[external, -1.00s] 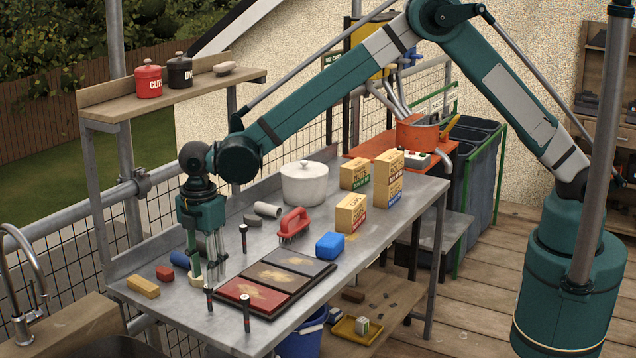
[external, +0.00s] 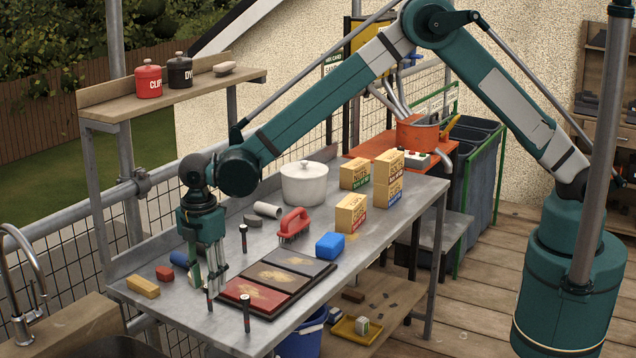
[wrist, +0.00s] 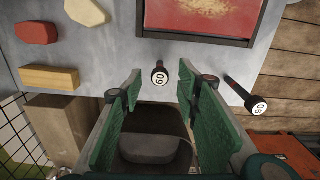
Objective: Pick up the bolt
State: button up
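A dark bolt with a white numbered head (wrist: 160,76) stands upright near the tile tray's edge in the wrist view. In the external view, a bolt (external: 209,299) stands just below my fingers. My gripper (wrist: 160,92) is open, its green-padded fingers spread on either side of the near bolt, with nothing held. In the external view, my gripper (external: 208,284) points down over the front left of the bench. A second bolt (wrist: 258,105) stands to the right, outside my fingers; it also shows in the external view (external: 246,312). A third bolt (external: 243,239) stands farther back.
A dark tray with colored tiles (external: 285,300) lies right of my gripper. A yellow block (external: 143,287), a red block (external: 165,273) and a cream piece (wrist: 87,12) lie to the left. A red brush (external: 293,223) and blue block (external: 330,246) stand behind the tray.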

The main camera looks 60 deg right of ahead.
aim_at(211, 310)
jog(key=shift+f, duration=0.15)
jog(key=shift+d+f, duration=0.1)
jog(key=shift+f, duration=2.35)
jog(key=c, duration=1)
